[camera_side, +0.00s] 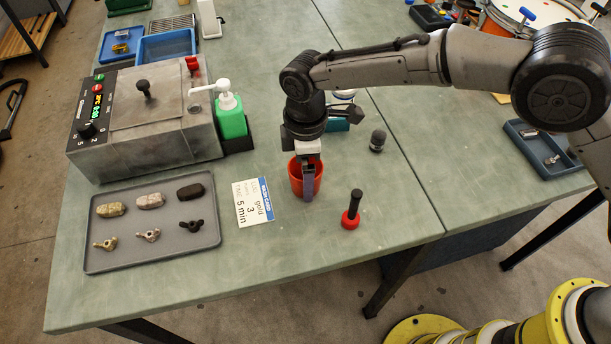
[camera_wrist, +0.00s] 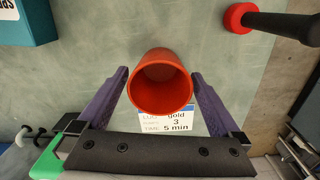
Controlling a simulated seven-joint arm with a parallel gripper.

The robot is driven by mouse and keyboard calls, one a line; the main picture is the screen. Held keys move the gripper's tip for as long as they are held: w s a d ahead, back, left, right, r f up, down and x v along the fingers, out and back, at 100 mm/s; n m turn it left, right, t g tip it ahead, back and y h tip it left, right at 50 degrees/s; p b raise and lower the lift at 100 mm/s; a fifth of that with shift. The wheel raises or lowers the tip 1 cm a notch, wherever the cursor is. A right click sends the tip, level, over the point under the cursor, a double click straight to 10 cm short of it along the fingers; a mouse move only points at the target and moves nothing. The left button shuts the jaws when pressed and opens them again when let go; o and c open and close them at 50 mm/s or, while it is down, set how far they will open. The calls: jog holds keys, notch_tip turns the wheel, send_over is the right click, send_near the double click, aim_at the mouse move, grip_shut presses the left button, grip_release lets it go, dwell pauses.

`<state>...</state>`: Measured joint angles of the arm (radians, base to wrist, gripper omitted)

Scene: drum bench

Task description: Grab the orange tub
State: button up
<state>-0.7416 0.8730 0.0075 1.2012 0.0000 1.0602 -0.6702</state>
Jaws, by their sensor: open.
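The orange tub (camera_side: 296,180) stands upright on the green bench top, right of a printed card. In the wrist view the tub (camera_wrist: 160,82) sits between the two purple fingers of my gripper (camera_wrist: 160,88), with one finger on each side. Small gaps seem to show between the fingers and the tub's rim. In the side view my gripper (camera_side: 309,180) points down at the tub, and one finger hides part of its near side. The tub looks empty in the wrist view. The far finger is hidden in the side view.
The printed card (camera_side: 253,201) lies left of the tub. A red-based black-handled tool (camera_side: 351,212) stands to the right. A grey tray (camera_side: 152,254) with stones and wing nuts lies at the left. A green pump bottle (camera_side: 230,117) and a dark knob-like object (camera_side: 378,140) stand behind.

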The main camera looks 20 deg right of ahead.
jog(key=shift+f, duration=1.05)
jog(key=c, duration=1.1)
jog(key=shift+c, duration=0.2)
jog(key=shift+r, duration=0.15)
